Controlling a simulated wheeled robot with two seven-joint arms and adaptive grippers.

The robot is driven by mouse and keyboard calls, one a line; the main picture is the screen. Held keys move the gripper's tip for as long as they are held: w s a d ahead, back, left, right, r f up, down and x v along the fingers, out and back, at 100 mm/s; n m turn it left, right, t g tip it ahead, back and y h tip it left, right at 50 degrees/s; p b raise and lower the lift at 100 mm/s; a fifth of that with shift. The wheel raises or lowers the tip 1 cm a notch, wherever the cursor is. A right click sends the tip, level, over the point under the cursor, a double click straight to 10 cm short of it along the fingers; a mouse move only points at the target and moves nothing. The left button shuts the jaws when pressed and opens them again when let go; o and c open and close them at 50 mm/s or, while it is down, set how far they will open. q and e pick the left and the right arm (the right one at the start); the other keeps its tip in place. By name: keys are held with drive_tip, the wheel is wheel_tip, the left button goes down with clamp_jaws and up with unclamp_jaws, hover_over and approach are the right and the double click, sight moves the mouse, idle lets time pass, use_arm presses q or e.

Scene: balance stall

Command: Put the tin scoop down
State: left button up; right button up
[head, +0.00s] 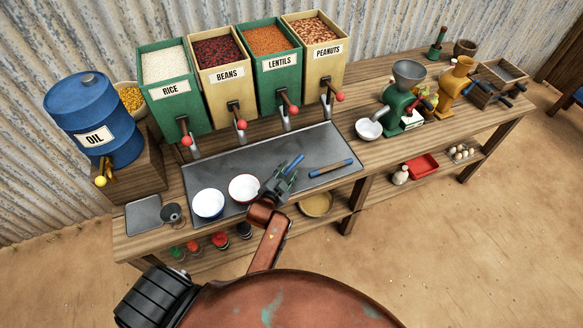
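My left gripper (287,177) is over the grey metal sheet on the counter, right of the white bowl with a red rim (243,188). A thin blue bar (295,162) sticks out past its fingers, up and to the right. It looks like a handle, perhaps the tin scoop's. No scoop bowl shows clearly, and the fingers and arm hide that spot. I cannot tell whether the fingers are closed on it or whether it rests on the metal sheet (235,158). My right gripper does not show.
A white bowl with a blue rim (208,204) and a small grey tin (172,213) are at left. The rice bin (169,92) and other bins with red-knobbed levers stand behind. The sheet's right back part is clear.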

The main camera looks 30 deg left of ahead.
use_arm(q)
drive_tip(key=v, duration=0.8)
drive_tip(key=shift+s+r+p, duration=0.15)
drive_tip(key=shift+s+p, duration=0.1)
drive_tip(key=shift+p, duration=0.05)
drive_tip(key=shift+d, duration=0.1)
